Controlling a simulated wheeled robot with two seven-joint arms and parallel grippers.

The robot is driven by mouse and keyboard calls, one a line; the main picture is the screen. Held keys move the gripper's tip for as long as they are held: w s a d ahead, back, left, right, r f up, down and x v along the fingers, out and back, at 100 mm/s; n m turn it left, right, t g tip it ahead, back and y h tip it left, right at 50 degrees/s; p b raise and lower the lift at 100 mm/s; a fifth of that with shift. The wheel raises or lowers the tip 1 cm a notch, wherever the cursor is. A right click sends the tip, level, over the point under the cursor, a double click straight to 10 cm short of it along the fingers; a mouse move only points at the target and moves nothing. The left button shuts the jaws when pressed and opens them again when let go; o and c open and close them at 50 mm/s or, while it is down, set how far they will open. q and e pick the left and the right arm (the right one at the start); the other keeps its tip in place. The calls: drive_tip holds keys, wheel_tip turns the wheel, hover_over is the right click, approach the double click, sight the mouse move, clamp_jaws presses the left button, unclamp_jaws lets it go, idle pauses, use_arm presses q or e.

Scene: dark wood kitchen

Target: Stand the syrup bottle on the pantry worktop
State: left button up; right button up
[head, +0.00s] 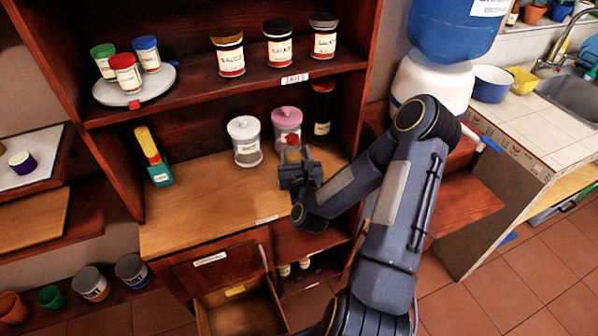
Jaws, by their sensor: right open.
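The pantry worktop (205,205) is the light wood surface under the shelves. My right gripper (298,168) is over its right part, open, in front of the pink-lidded jar (287,118). A small red round top (291,142) shows just behind the gripper; what it belongs to is mostly hidden, and I cannot tell whether it lies between the fingers. A dark bottle (322,112) with a pale label stands upright at the worktop's back right corner. Its label is too small to read, so I cannot tell which of these is the syrup bottle. My left gripper is out of view.
A white-lidded jar (245,140) stands left of the gripper, and a green-and-yellow item (153,157) at the worktop's left. Jars line the shelf above. An open drawer (240,308) juts out below. The worktop's front left is clear.

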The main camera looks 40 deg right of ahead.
drive_tip(key=b+v, duration=0.2)
drive_tip(key=v, duration=0.5)
drive_tip(key=a+r+n+g+y, duration=0.3)
drive_tip(key=a+n+y, duration=0.65)
drive_tip(key=n, duration=1.15)
drive_tip(key=s+a+r+n+g+y, duration=0.1)
drive_tip(key=s+a+r+n+g, duration=0.1)
drive_tip(key=s+n, duration=0.7)
drive_tip(key=s+a+r+n+g+y, duration=0.2)
drive_tip(key=s+a+n+g, duration=0.2)
drive_tip(key=s+n, duration=0.6)
drive_tip(key=a, duration=0.2)
drive_tip(key=shift+s+a+n+g, duration=0.2)
drive_tip(key=shift+a+n+g, duration=0.1)
drive_tip(key=shift+g, duration=0.1)
drive_tip(key=shift+r+y, duration=0.15)
drive_tip(key=shift+y, duration=0.1)
drive_tip(key=shift+c, duration=1.2)
drive_tip(key=shift+d, duration=0.15)
